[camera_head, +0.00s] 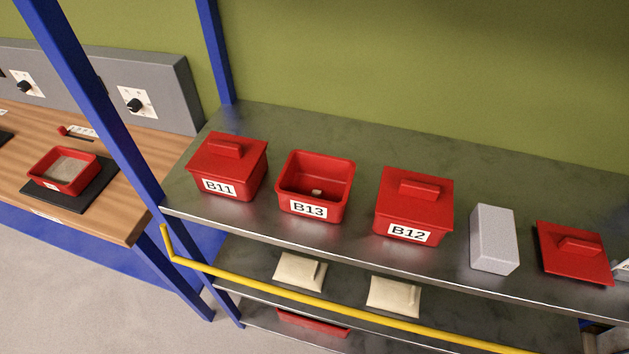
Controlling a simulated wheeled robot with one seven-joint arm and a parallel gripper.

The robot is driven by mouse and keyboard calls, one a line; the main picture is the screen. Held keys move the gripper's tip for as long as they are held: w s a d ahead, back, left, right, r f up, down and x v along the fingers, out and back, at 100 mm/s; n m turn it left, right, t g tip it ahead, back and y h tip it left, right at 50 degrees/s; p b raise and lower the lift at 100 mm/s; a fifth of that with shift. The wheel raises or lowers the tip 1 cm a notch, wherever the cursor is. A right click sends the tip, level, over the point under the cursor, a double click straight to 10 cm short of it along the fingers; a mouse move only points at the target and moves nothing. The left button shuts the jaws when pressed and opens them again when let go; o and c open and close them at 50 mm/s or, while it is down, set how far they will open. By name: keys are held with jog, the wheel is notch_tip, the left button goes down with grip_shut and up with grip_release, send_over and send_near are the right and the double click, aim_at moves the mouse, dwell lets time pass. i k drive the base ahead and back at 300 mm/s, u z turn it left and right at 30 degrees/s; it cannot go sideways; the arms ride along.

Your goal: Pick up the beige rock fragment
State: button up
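A small beige rock fragment (316,192) lies inside the open red bin labelled B13 (315,211), on the bin's floor. The bin stands on the upper metal shelf (350,158) between two lidded bins. My gripper is not visible in the head view, so its state and place cannot be seen.
Lidded red bins B11 (228,168) and B12 (413,207) flank B13. A grey block (493,240) and a loose red lid (572,253) lie to the right. A yellow rail (330,306) runs along the front. Beige packets (300,271) lie on the shelf below. A blue post (110,130) stands left.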

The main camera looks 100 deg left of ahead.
aim_at(316, 194)
jog(key=k, duration=1.25)
jog(key=u, duration=2.4)
jog(key=i, duration=0.5)
jog(key=z, duration=0.1)
jog(key=k, duration=0.5)
jog(key=u, duration=0.75)
jog(key=i, duration=0.6)
jog(key=z, duration=0.6)
